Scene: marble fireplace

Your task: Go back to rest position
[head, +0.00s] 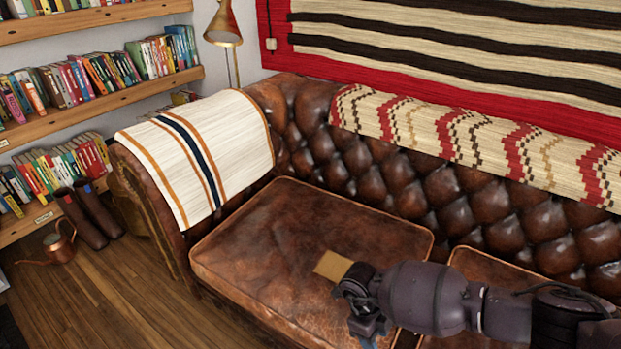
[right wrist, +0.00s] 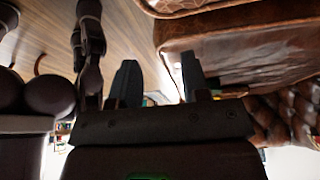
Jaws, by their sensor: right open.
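My right arm comes in from the right in the head view. Its gripper (head: 368,326) is above the front of the brown leather sofa cushion (head: 290,240). In the right wrist view its two dark fingers stand apart, open (right wrist: 160,82), with nothing held between them. A small tan square (head: 333,265) lies on the cushion beside the gripper, partly behind it. I cannot tell whether they touch. My left gripper is not in the head view.
A cream striped blanket (head: 195,155) hangs over the sofa's left arm. Bookshelves (head: 95,75), tall brown boots (head: 88,215), a copper watering can (head: 60,243) and a brass lamp (head: 224,25) stand at the left. The wooden floor (head: 120,300) at the front left is clear.

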